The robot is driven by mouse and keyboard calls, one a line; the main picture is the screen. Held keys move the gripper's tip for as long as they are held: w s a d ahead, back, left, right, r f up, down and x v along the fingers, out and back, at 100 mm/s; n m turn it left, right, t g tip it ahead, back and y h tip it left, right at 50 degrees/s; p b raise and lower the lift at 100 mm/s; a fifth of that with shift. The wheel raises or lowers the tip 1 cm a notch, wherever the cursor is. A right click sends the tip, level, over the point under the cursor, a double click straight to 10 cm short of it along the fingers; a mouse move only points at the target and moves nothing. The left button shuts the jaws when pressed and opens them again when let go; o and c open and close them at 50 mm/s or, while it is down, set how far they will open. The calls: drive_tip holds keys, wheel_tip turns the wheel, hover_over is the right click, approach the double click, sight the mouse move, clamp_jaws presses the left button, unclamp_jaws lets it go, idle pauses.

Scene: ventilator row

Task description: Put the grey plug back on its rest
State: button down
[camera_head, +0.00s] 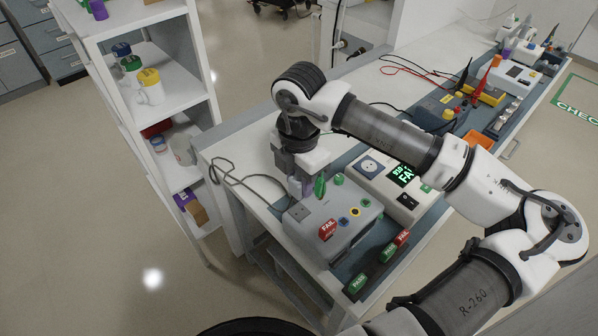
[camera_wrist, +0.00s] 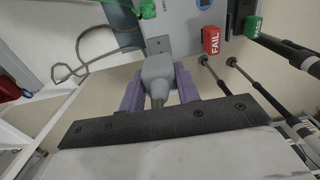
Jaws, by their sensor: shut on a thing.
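The grey plug (camera_wrist: 158,68) sits between the purple fingers of my gripper (camera_wrist: 160,88) in the wrist view, and the fingers are shut on it. Its far end is close to a small grey square plate with holes (camera_wrist: 158,45) on the grey machine; I cannot tell whether they touch. In the head view my gripper (camera_head: 299,187) points down at the left end of the grey machine (camera_head: 345,228), just above the square plate (camera_head: 298,212). The plug is mostly hidden there by the fingers. I cannot tell which part is the rest.
A grey cable (camera_head: 240,178) loops over the bench's left end. A green part (camera_head: 320,186) stands beside my gripper. A white shelf (camera_head: 195,120) stands left.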

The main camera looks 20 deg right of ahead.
drive_tip(key=b, duration=0.1)
hover_over(299, 212)
drive_tip(key=shift+f, duration=2.35)
drive_tip(key=shift+f+b, duration=1.15)
drive_tip(key=shift+b, duration=0.3)
drive_tip(key=c, duration=0.9)
unclamp_jaws()
drive_tip(key=shift+r, duration=0.1)
